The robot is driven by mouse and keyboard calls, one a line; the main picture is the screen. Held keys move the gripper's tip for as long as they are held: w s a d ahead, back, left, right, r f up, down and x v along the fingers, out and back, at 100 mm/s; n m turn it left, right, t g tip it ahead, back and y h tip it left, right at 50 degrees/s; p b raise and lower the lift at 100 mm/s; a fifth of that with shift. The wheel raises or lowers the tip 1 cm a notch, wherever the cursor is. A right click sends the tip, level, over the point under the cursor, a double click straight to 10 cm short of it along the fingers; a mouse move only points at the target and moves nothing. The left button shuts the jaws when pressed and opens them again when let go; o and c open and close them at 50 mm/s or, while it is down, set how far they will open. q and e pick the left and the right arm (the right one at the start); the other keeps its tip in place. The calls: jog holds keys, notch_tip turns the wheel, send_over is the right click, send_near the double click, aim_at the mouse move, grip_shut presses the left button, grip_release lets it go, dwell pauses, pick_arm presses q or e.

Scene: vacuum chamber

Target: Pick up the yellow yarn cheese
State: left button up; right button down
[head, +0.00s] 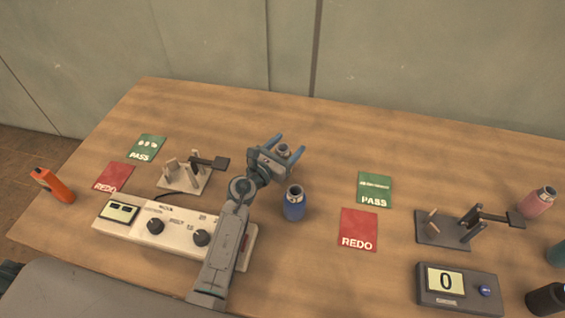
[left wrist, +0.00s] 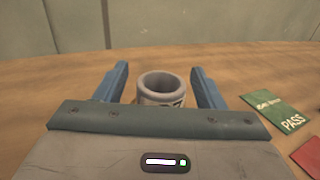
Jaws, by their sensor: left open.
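I see no yellow yarn cheese in either view. My left gripper (head: 287,146) is open over the middle of the table, its blue fingers pointing to the far side. A small pale grey open-topped cylinder (head: 284,151) stands between its fingers. In the left wrist view this cylinder (left wrist: 160,88) shows between the two fingers, with a visible gap on each side. Its lower part is hidden by the gripper body. My right gripper is not in view.
A blue bottle (head: 294,204) stands close to my left wrist. A white control box (head: 178,231) lies partly under my left arm. Green and red cards, two lever stands, a counter box (head: 458,289), an orange object (head: 52,186) and a pink bottle (head: 537,203) surround it.

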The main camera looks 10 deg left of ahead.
pick_arm(q)
jog(key=shift+c, duration=0.2)
grip_shut()
